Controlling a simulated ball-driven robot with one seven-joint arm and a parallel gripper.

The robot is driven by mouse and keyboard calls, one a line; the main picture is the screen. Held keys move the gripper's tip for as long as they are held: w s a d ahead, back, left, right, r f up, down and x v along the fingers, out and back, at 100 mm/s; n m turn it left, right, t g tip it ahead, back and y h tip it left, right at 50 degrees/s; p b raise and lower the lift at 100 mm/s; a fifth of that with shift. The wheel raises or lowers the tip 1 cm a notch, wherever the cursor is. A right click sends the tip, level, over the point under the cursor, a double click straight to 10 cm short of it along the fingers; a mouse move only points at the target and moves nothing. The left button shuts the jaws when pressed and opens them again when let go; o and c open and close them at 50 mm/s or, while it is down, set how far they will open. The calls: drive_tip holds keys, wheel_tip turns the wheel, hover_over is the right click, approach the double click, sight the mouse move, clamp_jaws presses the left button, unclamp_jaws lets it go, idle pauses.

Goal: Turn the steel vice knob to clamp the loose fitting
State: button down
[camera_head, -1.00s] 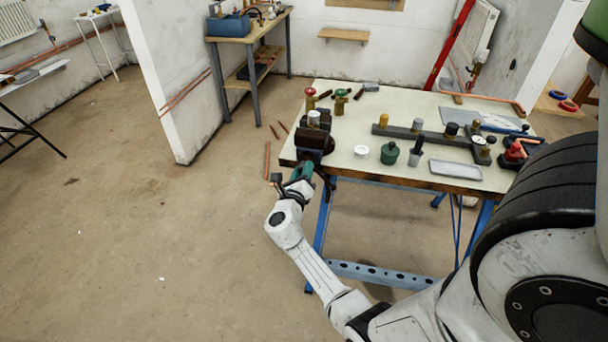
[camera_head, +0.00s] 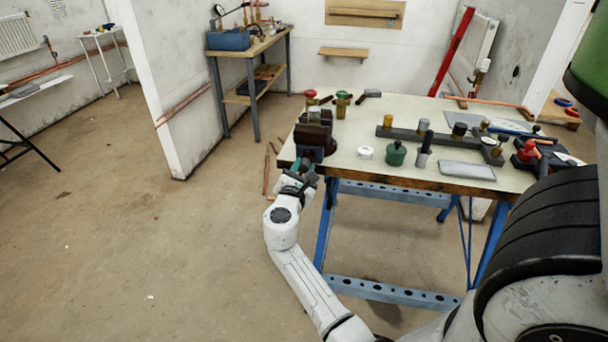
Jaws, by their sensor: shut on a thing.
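The dark vice (camera_head: 314,139) is mounted at the left front corner of the workbench. A pale, cylindrical fitting (camera_head: 314,114) sits upright at the vice's top, between or on its jaws; I cannot tell which. My gripper (camera_head: 301,172) is at the front of the vice, below its body, at the table's left front edge. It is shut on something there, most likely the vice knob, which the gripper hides. The fingertips are small and partly hidden, and the knob's angle cannot be made out.
The workbench top (camera_head: 350,140) holds a dark manifold bar (camera_head: 430,136), a green pot (camera_head: 396,154), a white tape roll (camera_head: 365,152) and a grey tray (camera_head: 466,170). Valves with red and green caps stand behind the vice. Blue trestle legs (camera_head: 326,220) stand under the bench. Floor to the left is open.

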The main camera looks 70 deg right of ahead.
drive_tip(key=m+b, duration=0.1)
drive_tip(key=m, duration=0.1)
drive_tip(key=m+b, duration=0.1)
drive_tip(key=b, duration=0.1)
drive_tip(key=shift+a+f+m, duration=0.1)
drive_tip(key=shift+f+m, duration=0.2)
drive_tip(key=shift+m, duration=0.1)
drive_tip(key=m+b, duration=0.4)
drive_tip(key=b, duration=0.1)
drive_tip(key=shift+m, duration=0.3)
drive_tip(key=c, duration=1.2)
unclamp_jaws()
drive_tip(key=shift+r+m, duration=0.2)
drive_tip(key=shift+m, duration=0.1)
drive_tip(key=shift+o, duration=1.2)
drive_tip(key=shift+r, duration=0.1)
drive_tip(key=shift+a, duration=0.15)
drive_tip(key=a+p, duration=0.1)
drive_tip(key=a, duration=0.5)
drive_tip(key=shift+s+a, duration=0.25)
drive_tip(key=shift+a, duration=0.05)
